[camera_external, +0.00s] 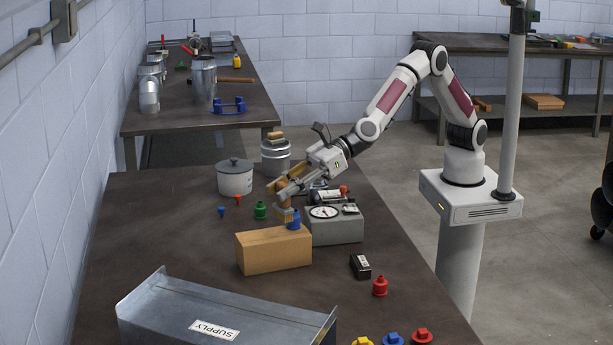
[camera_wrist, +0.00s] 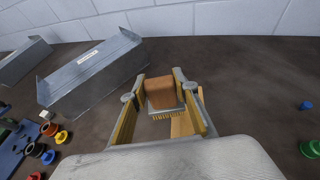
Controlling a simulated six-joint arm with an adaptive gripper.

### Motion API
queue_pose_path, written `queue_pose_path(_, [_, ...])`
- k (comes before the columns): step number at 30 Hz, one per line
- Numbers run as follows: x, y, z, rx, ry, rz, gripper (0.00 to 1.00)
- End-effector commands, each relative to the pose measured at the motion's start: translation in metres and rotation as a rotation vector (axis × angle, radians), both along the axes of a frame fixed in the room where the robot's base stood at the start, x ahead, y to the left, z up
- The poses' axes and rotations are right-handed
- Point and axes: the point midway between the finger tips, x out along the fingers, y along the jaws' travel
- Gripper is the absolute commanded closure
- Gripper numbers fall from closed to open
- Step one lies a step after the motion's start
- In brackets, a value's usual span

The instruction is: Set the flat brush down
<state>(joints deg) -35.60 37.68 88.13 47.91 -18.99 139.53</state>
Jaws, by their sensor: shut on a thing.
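My gripper (camera_external: 279,187) is shut on the flat brush (camera_external: 284,214), over the dark workbench (camera_external: 150,226). In the external view the brush hangs below the fingers, just behind the cardboard box. In the wrist view its brown wooden handle (camera_wrist: 160,92) sits between the two yellow-lined fingers of my gripper (camera_wrist: 162,85), with a grey metal band and a strip of bristles below. I cannot tell whether the brush touches the bench.
A tan box (camera_external: 274,250), blue bottle (camera_external: 294,220), green bottle (camera_external: 260,210) and grey gauge box (camera_external: 335,224) crowd close by. A lidded pot (camera_external: 235,177) stands behind. The SUPPLY duct (camera_external: 220,315) lies at the front. The bench's left side is clear.

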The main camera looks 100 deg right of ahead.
Motion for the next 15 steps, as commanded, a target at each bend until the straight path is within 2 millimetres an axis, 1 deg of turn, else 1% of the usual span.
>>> queue_pose_path(1, [-0.010, 0.018, 0.000, 0.001, -0.001, 0.022, 0.93])
queue_pose_path(3, [-0.023, 0.038, 0.000, 0.001, -0.001, 0.048, 0.93])
queue_pose_path(11, [-0.075, 0.110, 0.001, 0.000, -0.002, 0.143, 0.93])
queue_pose_path(15, [-0.107, 0.146, 0.001, 0.001, -0.002, 0.194, 0.93])
